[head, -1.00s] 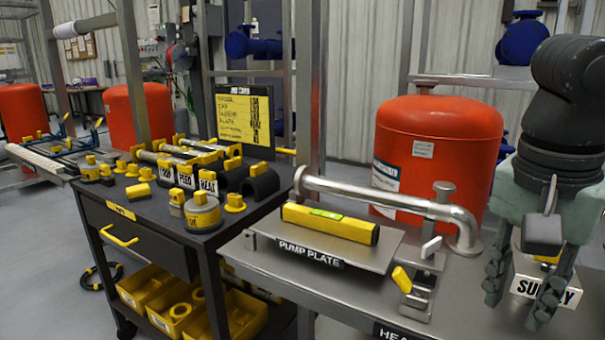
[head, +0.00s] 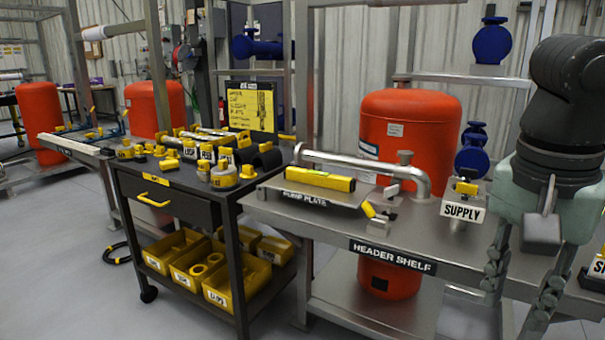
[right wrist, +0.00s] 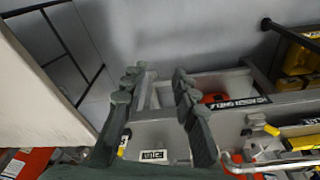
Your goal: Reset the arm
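My right arm comes in at the right edge of the head view. Its gripper (head: 514,308) hangs down in front of the metal shelf table, with its two dark ribbed fingers apart. In the right wrist view the same gripper (right wrist: 153,85) shows both fingers spread with nothing between them, and the table edge lies beyond. My left arm and left gripper are not in view.
The header shelf (head: 470,251) carries the pump plate (head: 335,194), a yellow level (head: 321,180), a bent steel pipe (head: 365,165) and a SUPPLY block (head: 463,209). A black cart (head: 207,208) with yellow bins (head: 235,291) stands left. Grey floor (head: 60,260) is clear at the front left.

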